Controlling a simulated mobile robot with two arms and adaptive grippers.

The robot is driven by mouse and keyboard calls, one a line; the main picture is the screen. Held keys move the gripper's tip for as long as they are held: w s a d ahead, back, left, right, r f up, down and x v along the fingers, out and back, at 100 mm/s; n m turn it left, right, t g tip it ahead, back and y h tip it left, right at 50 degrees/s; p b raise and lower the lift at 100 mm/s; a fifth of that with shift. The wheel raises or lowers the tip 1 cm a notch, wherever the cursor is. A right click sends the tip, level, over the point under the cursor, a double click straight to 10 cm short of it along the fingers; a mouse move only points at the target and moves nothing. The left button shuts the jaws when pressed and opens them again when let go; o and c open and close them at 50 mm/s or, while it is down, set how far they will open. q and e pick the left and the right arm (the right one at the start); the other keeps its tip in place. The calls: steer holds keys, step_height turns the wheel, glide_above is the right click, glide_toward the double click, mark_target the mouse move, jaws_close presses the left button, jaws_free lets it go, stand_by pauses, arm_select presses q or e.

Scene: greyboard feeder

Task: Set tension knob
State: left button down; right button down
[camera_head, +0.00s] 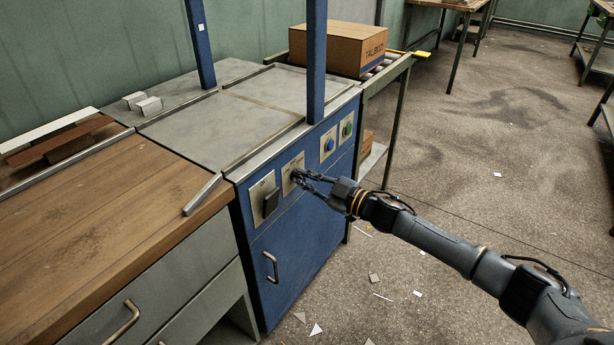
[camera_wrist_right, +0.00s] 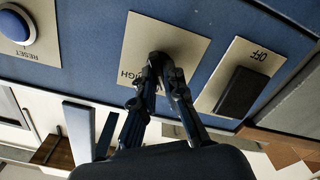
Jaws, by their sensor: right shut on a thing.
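The tension knob (camera_wrist_right: 158,62) is a dark knob on a beige plate (camera_wrist_right: 190,48) with partly hidden lettering that ends in "IGH". In the head view the same plate (camera_head: 292,162) sits on the blue front panel of the machine. My right gripper (camera_wrist_right: 162,68) has its fingertips closed around the knob, and they hide much of it. In the head view my right gripper (camera_head: 298,177) reaches the panel from the right. The knob's pointing direction cannot be made out. My left gripper is not in view.
Beside the knob plate are a black OFF switch (camera_head: 270,202), a blue RESET button (camera_head: 329,145) and a green button (camera_head: 347,129). A cabinet handle (camera_head: 271,267) sticks out below. A cardboard box (camera_head: 337,48) stands behind. The floor to the right is mostly open, with paper scraps.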

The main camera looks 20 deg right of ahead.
steer(key=shift+w+r+n, duration=0.1)
steer(key=shift+r+n, duration=0.15)
steer(key=shift+n, duration=0.75)
steer(key=shift+a, duration=0.1)
steer(key=c, duration=1.5)
jaws_free()
steer(key=shift+o, duration=0.5)
steer(key=shift+a, duration=0.1)
steer(key=shift+f, duration=0.15)
steer(key=v, duration=1.2)
